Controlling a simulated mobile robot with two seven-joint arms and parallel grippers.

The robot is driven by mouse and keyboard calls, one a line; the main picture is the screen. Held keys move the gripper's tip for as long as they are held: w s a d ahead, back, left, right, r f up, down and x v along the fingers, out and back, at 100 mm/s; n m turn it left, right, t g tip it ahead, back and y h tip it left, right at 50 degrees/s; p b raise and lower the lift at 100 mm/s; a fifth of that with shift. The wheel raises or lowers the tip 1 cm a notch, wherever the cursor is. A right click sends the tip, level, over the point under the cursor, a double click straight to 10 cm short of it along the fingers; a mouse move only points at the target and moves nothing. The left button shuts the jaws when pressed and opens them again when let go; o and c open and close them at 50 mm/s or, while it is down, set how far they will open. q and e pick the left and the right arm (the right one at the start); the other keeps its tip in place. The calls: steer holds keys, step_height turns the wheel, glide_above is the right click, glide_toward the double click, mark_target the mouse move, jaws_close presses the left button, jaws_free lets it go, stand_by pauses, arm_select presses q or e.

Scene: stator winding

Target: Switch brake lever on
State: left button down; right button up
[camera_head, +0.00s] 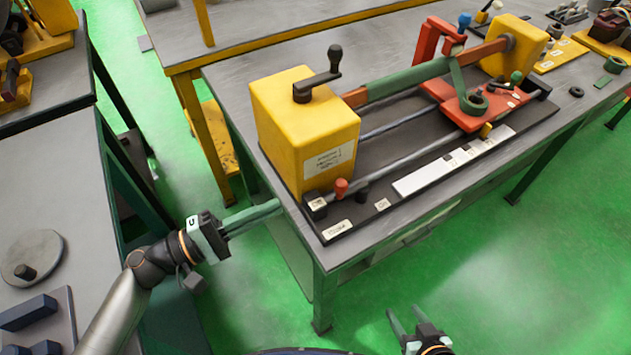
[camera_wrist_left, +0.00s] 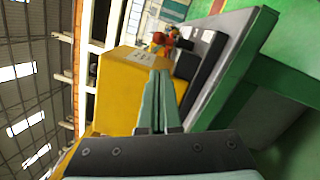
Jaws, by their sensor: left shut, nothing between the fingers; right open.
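A small lever with a red knob (camera_head: 341,187) stands at the front left corner of the machine's black base, among small white labels; I take it for the brake lever. In the left wrist view an orange-red shape beyond the fingertips may be this knob (camera_wrist_left: 158,39). My left gripper (camera_head: 278,206) is shut and empty, just left of the table edge and left of the lever, apart from it. Its closed green fingers also show in the left wrist view (camera_wrist_left: 160,75). My right gripper (camera_head: 404,311) is open and empty, low in front of the table.
A yellow box (camera_head: 300,130) with a black crank handle (camera_head: 320,75) stands behind the lever. A green-wrapped bar runs to a second yellow block (camera_head: 512,48). A red carriage (camera_head: 475,108) sits midway. Another bench (camera_head: 45,180) is at the left. Green floor lies in front.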

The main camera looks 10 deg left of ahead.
mark_target(319, 197)
arm_select(q)
steer(key=p+x, duration=0.2)
steer(key=x, duration=0.7)
steer(key=shift+d+p, duration=0.1)
steer(key=shift+p, duration=0.25)
steer(key=shift+w+d, duration=0.25)
steer(key=shift+d, duration=0.1)
arm_select(e)
step_height(319, 197, up, 3)
steer(key=shift+f, duration=0.1)
arm_select(q)
steer(key=shift+d, duration=0.1)
arm_select(e)
steer(key=shift+a, duration=0.1)
